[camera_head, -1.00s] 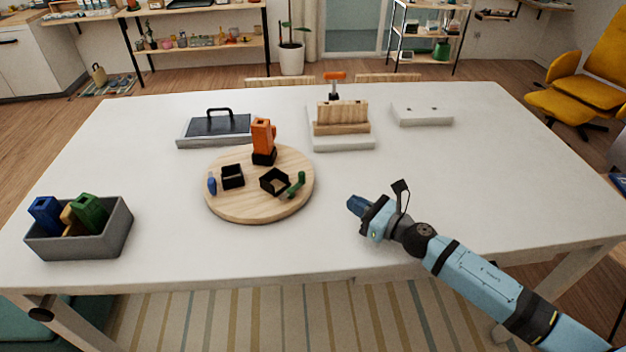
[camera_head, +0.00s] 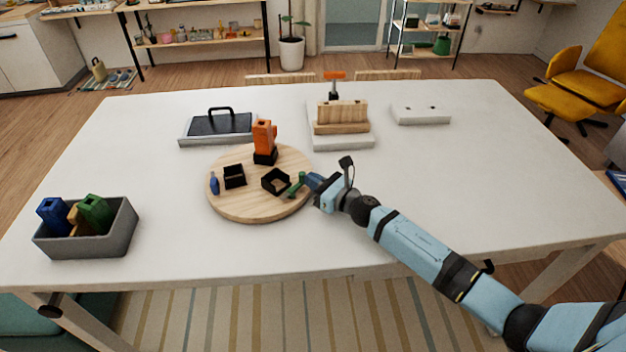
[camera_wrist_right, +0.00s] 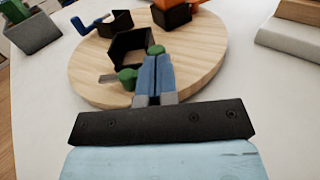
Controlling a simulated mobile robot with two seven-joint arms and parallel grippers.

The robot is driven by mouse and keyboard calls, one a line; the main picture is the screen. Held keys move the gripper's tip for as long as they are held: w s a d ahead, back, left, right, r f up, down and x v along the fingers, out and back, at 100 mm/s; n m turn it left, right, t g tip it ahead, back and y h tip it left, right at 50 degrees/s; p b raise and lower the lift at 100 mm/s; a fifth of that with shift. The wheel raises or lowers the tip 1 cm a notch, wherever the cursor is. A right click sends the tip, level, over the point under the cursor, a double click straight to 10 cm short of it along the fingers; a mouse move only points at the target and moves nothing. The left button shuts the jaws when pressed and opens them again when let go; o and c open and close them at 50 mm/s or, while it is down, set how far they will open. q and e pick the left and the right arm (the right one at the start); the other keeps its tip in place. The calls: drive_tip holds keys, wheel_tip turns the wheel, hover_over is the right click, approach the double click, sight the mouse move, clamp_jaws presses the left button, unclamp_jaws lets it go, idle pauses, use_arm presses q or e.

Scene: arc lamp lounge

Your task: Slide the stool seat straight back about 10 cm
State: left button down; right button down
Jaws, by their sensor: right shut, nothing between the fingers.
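The stool seat (camera_head: 248,207) is a round pale wooden disc lying flat on the white table. It also fills the middle of the right wrist view (camera_wrist_right: 205,80). On it stand an orange tool in a black base (camera_head: 264,138), two black open holders (camera_head: 275,181), a small blue piece (camera_head: 214,184) and a green piece (camera_head: 297,185). My right gripper (camera_head: 312,180) is shut and empty at the seat's right edge, close to the green piece. In the right wrist view its blue fingertips (camera_wrist_right: 155,70) overlap the seat; I cannot tell whether they touch anything. My left gripper is out of view.
A grey bin (camera_head: 100,240) with blue and green tools stands at the left. Behind the seat are a dark-topped tray with a handle (camera_head: 222,128), a wooden block on a white base (camera_head: 341,140) and a white slab (camera_head: 420,115). The table's right side is clear.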

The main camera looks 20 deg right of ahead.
sight(302, 175)
drive_tip(key=b+x, duration=0.1)
drive_tip(key=x, duration=0.3)
idle(0.3)
drive_tip(key=shift+s, duration=0.1)
